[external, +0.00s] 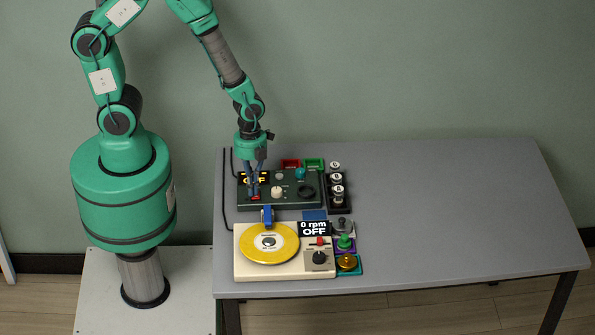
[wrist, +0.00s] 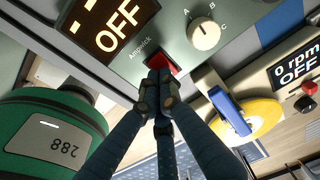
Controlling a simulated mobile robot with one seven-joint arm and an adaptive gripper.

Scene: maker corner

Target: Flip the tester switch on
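The tester is a dark green box (external: 292,203) at the back left of the table. Its display (wrist: 112,22) reads OFF. A red switch (wrist: 163,60) sits on its face near the display, by the "Ampwick" lettering; in the external view my fingers cover that area. My gripper (external: 253,194) points down over the tester's left part. In the wrist view its fingertips (wrist: 157,84) are together, with nothing seen between them, right at the switch and covering part of it. I cannot tell whether they touch it. A cream A-B-C knob (wrist: 205,32) is beside the switch.
A cream turntable unit (external: 245,272) with a yellow disc and a "0 rpm OFF" display (external: 314,228) stands in front. Red and green trays (external: 314,163) are behind the tester. Several weights (external: 337,190) stand to its right. The table's right side (external: 450,210) is clear.

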